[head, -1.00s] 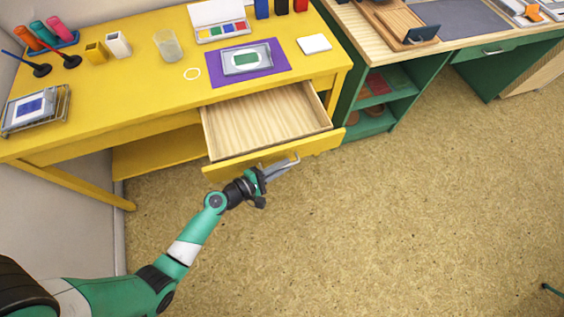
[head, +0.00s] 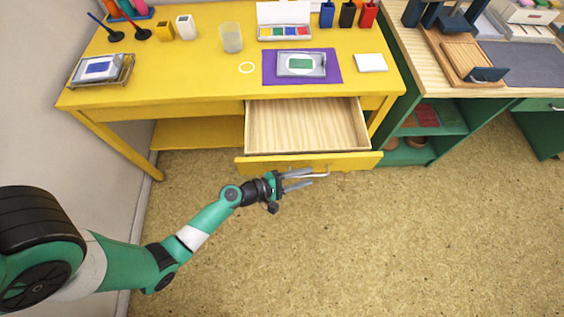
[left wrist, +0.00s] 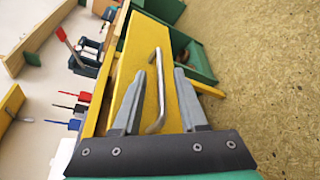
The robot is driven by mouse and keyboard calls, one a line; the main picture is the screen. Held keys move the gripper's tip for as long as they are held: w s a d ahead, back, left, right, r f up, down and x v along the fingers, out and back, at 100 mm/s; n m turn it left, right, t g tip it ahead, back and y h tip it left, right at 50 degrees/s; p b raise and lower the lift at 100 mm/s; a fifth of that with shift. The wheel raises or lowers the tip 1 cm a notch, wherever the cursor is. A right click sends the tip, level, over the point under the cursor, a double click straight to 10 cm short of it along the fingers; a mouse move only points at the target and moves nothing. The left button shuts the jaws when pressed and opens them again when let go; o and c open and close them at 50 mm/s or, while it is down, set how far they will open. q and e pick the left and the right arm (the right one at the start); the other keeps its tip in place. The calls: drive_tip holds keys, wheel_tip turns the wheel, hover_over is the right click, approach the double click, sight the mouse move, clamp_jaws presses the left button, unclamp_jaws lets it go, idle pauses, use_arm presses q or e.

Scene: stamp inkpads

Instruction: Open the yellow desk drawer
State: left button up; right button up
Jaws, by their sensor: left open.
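The yellow desk (head: 205,66) has its drawer pulled well out, with an empty pale wood inside (head: 305,125). The yellow drawer front (head: 258,163) carries a thin metal bar handle (head: 326,174). My left gripper (head: 308,178) is open right at this handle, in front of the drawer. In the left wrist view, the handle (left wrist: 160,88) shows between the two spread fingers (left wrist: 159,75), with the yellow drawer front (left wrist: 135,57) behind it. I cannot tell whether a finger touches it. My right gripper is not in view.
On the desk top are a purple mat (head: 333,76), a paint box (head: 285,34), a clear cup (head: 231,42) and a wire tray (head: 125,75). A green cabinet (head: 435,150) stands right of the desk. The floor (head: 400,250) in front is clear.

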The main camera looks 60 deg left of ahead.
use_arm(q)
drive_tip(key=p+v, duration=0.1)
drive_tip(key=v, duration=0.8)
drive_tip(key=shift+p, duration=0.3)
